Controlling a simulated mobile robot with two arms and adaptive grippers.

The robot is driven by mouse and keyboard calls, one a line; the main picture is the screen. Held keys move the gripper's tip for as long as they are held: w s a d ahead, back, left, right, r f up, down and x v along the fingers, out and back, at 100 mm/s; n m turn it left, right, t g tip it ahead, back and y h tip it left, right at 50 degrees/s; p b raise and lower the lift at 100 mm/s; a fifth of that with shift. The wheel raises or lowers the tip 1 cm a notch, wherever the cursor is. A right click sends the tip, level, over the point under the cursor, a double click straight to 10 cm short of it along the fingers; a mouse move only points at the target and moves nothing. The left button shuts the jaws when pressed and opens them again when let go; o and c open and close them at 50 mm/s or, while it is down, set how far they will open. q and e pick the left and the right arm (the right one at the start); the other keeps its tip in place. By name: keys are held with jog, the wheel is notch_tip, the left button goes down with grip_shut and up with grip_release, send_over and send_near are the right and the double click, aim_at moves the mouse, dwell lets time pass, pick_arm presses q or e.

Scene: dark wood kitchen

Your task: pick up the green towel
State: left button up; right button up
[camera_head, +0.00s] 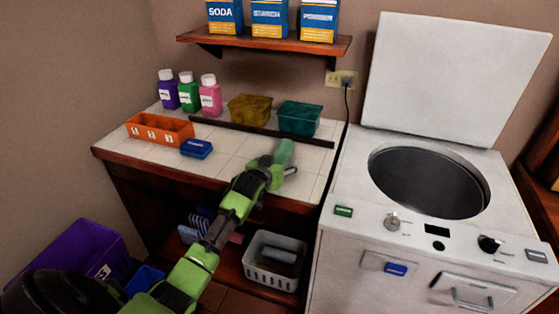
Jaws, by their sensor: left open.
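My left gripper (284,166) reaches in from the lower left over the front part of the tiled counter (225,152). It is open, with one grey finger showing at its right side. A pale green, blurred shape (285,151) stands just behind the gripper and partly overlaps it. It may be the green towel, but I cannot tell for sure, nor whether the gripper touches it. No other green towel is clear in view. My right gripper is not in view.
A yellow bin (249,110) and a teal bin (299,118) stand behind a dark strip. Bottles, an orange tray (160,129) and a blue box (196,148) are at left. The open-lidded washer (345,250) is at right. A grey basket (272,262) sits below.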

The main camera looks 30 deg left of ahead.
pick_arm(q)
jog(key=shift+w+f, duration=0.1)
jog(key=shift+w, duration=0.15)
jog(key=c, duration=1.3)
